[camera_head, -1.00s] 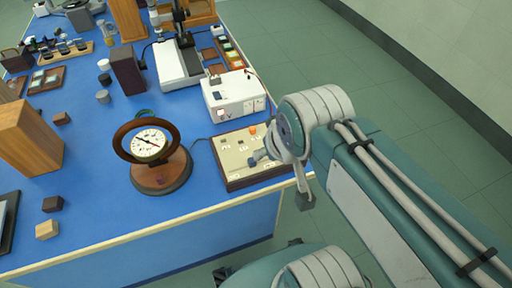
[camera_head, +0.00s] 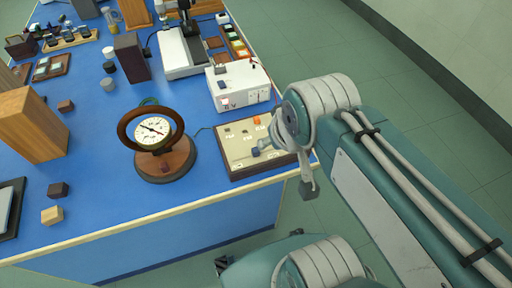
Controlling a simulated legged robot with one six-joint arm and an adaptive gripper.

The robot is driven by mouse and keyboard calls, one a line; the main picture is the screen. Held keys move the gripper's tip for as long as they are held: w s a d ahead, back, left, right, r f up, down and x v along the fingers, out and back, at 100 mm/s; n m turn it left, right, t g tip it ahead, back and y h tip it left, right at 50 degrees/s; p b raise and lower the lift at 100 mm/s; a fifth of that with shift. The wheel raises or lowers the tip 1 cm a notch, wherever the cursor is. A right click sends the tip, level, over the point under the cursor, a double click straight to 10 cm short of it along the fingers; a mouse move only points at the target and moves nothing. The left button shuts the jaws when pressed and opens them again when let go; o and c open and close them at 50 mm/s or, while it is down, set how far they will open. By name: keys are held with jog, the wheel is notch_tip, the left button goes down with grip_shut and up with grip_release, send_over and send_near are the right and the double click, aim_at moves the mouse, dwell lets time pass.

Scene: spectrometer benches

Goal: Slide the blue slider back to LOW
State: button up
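The control panel (camera_head: 232,160), a cream-topped box with dark sides, sits at the table's front right corner. A small dark blue knob (camera_head: 255,152), which looks like the blue slider, shows on its face beside my gripper. An orange knob (camera_head: 257,120) is at the panel's back. My gripper (camera_head: 279,143) is over the panel's right part, mostly hidden by my own wrist. Its fingers are too small and covered to tell whether they are open or shut, or whether they touch the blue knob. The LOW mark is not readable.
A round dial gauge (camera_head: 153,131) on a wooden base stands left of the panel. A white instrument box (camera_head: 237,88) stands right behind it. Small blocks and a wooden block (camera_head: 30,125) are farther left. The blue table (camera_head: 110,215) is clear in front of the gauge.

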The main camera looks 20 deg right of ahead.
jog(key=g, duration=0.6)
send_over(255, 150)
notch_tip(255, 150, down, 12)
notch_tip(255, 150, down, 11)
jog(key=shift+w+f, duration=0.1)
grip_shut()
